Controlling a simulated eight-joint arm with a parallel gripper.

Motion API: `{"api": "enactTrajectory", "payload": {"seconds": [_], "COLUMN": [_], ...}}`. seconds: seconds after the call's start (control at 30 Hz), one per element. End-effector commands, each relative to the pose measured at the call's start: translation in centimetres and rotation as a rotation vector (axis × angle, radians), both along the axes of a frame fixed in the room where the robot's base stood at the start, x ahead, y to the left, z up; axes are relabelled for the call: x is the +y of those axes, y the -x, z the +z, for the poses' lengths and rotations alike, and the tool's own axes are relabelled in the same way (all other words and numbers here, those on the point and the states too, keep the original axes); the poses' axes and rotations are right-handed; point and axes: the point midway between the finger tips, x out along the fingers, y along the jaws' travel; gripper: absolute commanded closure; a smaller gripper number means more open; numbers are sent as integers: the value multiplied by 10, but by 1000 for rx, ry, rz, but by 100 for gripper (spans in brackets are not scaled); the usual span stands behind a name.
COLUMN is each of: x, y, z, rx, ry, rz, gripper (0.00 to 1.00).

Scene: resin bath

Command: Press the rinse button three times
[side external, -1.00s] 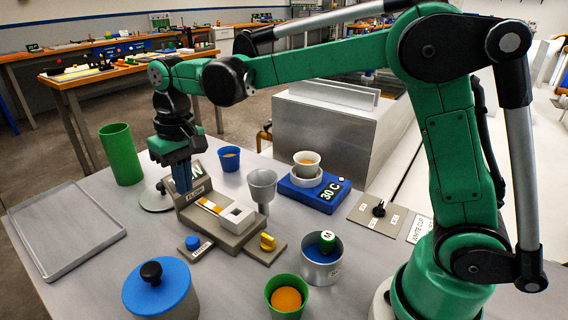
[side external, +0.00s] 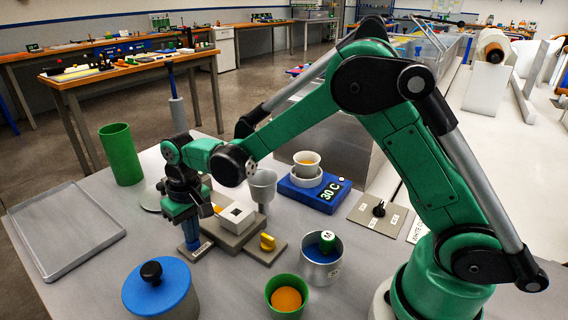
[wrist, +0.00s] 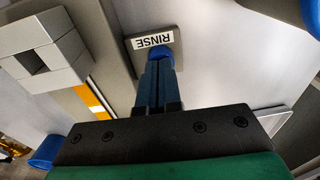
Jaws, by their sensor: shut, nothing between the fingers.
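The rinse button (wrist: 157,54) is a blue round knob on a small grey plate (wrist: 173,38) marked RINSE. In the wrist view it shows just beyond my fingertips, which cover part of it. My gripper (side external: 190,243) points down over this button and hides it in the side view; the plate's label edge (side external: 203,251) shows beside the fingers. The fingers are shut with nothing between them, also in the wrist view (wrist: 155,85). I cannot tell whether the tips touch the button or how far it is pressed.
A blue lidded pot (side external: 158,290) and a green cup (side external: 286,296) are in front. An empty tray (side external: 65,235) lies left, a green cylinder (side external: 120,155) behind.

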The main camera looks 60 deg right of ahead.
Motion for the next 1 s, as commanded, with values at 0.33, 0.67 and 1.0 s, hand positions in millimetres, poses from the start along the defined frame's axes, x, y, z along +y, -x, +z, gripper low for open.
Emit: {"api": "enactTrajectory", "payload": {"seconds": [0.33,0.67,1.0], "x": [0,0,-3], "y": [-1,-1,2], "z": [-21,-17,50], "rx": [0,-3,0], "ry": [-1,-1,-2], "rz": [0,1,0], "gripper": [100,100,100]}}
